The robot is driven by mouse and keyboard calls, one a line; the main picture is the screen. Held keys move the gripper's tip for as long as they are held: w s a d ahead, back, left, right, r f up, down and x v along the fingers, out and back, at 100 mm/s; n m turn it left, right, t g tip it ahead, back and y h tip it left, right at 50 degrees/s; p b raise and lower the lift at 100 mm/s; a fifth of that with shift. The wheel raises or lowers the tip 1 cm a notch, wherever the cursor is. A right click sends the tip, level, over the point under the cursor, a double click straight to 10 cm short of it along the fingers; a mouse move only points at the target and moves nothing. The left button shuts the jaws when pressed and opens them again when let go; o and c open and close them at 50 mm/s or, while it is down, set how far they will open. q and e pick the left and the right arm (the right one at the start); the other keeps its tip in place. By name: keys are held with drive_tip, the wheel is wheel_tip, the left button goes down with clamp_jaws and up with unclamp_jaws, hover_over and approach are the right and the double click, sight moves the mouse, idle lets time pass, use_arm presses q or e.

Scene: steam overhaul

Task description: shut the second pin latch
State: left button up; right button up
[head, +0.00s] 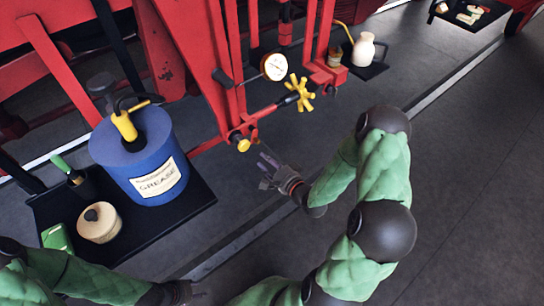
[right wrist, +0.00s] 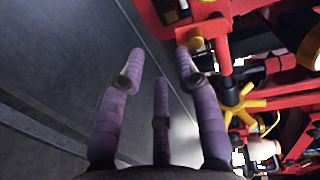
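No part is clearly recognisable as the second pin latch. A yellow round knob (head: 241,144) sits at the lower end of a red upright post. A yellow star-shaped handle (head: 301,92) is on a shaft to its right; it also shows in the right wrist view (right wrist: 238,103). My right gripper (head: 266,167), with purple-grey fingers, is just below and right of the knob, apparently apart from it. In the right wrist view its fingers (right wrist: 161,68) are spread with nothing between them. My left gripper (head: 188,292) is at the bottom edge, its fingers hard to make out.
A blue grease drum (head: 140,158) stands on a black tray (head: 187,207) at left, with a round cream tin (head: 98,222). A pressure gauge (head: 274,67) is on the red frame. A cream jug (head: 363,50) stands behind. The grey floor (head: 465,190) at right is clear.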

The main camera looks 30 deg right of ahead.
sight(258, 143)
drive_tip(key=shift+m+t, duration=0.6)
drive_tip(key=shift+t, duration=0.2)
drive_tip(key=shift+w+d+r+b, duration=0.15)
drive_tip(key=shift+w+r, duration=0.35)
drive_tip(key=shift+w, duration=0.55)
drive_tip(key=shift+w+d+r+b, duration=0.1)
drive_tip(key=shift+w+d+r, duration=0.1)
drive_tip(key=shift+w+r, duration=0.6)
drive_tip(key=shift+w+d+r+b, duration=0.15)
drive_tip(key=shift+w+r, duration=0.1)
drive_tip(key=shift+w, duration=1)
drive_tip(key=shift+c, duration=0.2)
clamp_jaws()
drive_tip(key=shift+a, duration=0.15)
